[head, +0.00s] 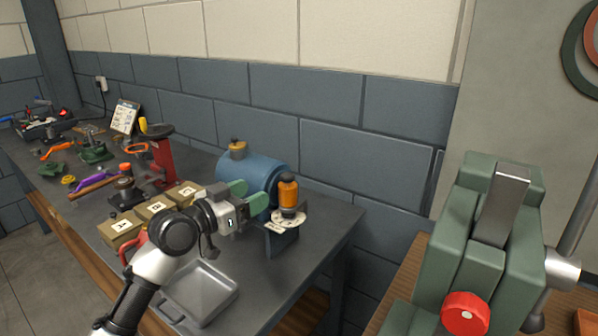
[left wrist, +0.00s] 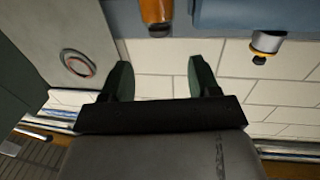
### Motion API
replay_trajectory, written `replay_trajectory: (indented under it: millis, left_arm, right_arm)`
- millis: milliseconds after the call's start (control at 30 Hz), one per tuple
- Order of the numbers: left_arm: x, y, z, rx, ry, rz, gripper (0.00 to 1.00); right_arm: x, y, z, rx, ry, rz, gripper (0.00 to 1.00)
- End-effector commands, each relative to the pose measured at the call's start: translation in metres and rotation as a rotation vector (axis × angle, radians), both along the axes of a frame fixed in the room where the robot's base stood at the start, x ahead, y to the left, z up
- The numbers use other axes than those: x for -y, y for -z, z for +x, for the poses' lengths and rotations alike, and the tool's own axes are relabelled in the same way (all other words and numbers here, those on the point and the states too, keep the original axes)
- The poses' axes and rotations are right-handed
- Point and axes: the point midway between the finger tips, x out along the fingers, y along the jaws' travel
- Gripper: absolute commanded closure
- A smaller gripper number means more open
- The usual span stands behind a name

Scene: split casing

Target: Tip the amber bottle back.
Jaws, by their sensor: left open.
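The amber bottle (head: 288,192) stands upright, with a dark top, above a white marked disc (head: 287,222) at the right end of the bench, in front of the blue cylinder. My left gripper (head: 248,196) is open, its two green fingers just left of the bottle, with a gap between them and it. In the left wrist view the bottle (left wrist: 156,12) shows inverted at the top edge, partly cut off. It lies beyond the open fingers (left wrist: 162,80), and nothing is between them. My right gripper is not in view.
A blue cylinder (head: 262,172) with a brass fitting (head: 238,149) is behind the gripper. Labelled boxes (head: 155,208) and a grey tray (head: 205,290) are nearby. A green vise (head: 465,245) stands at the right. The bench's right front corner is bare.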

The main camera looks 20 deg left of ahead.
Motion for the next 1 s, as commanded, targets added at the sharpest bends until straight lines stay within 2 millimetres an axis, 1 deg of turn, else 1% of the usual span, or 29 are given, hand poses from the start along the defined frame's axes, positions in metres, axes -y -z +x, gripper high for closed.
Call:
replay_trajectory:
  millis: [167,300,367,500,600,767,1000]
  left_arm:
    - [0.011,-0.003,0.019,0.001,0.002,-0.005,0.39]
    - [0.025,-0.003,0.043,0.0,0.002,-0.004,0.39]
    - [0.03,-0.003,0.053,-0.002,0.002,-0.005,0.39]
    - [0.042,-0.002,0.074,-0.001,0.002,-0.003,0.39]
    - [0.047,-0.001,0.084,-0.001,0.001,-0.002,0.39]
    - [0.052,0.0,0.092,0.0,0.001,0.0,0.39]
    - [0.052,0.001,0.093,-0.001,0.001,0.0,0.39]
  right_arm:
    - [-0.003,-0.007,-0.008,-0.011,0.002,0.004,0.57]
    - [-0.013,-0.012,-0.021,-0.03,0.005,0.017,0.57]
    - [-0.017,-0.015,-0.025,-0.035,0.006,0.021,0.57]
    - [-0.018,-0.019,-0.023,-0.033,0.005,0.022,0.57]
    - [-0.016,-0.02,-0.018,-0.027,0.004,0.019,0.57]
    - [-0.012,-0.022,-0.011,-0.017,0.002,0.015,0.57]
    - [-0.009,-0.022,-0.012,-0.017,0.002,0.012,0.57]
